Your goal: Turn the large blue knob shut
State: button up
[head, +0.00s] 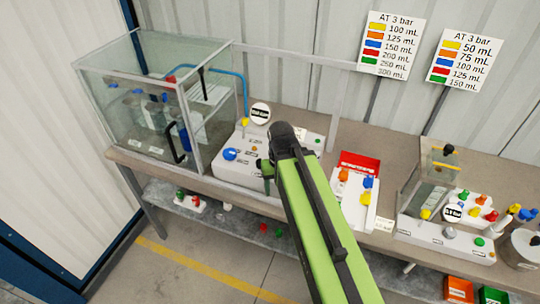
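The large blue knob (230,154) is on the front left of a white box-shaped pump unit (228,172) on the bench, just right of the glass case. My green and black arm reaches up from the lower right. My gripper (266,168) is in front of the same unit, a short way right of the blue knob and apart from it in the picture. Its fingers are small and partly hidden by my arm, so I cannot tell whether they are open or shut. The knob is in full view.
A glass case (150,95) with a black handle stands left of the unit. A red and white tray (355,190) and another pump unit (440,235) stand to the right. The bench edge runs in front.

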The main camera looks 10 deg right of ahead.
aim_at(230, 154)
jog(key=k, duration=1.15)
jog(key=u, duration=0.55)
jog(key=i, duration=1.45)
jog(key=z, duration=0.45)
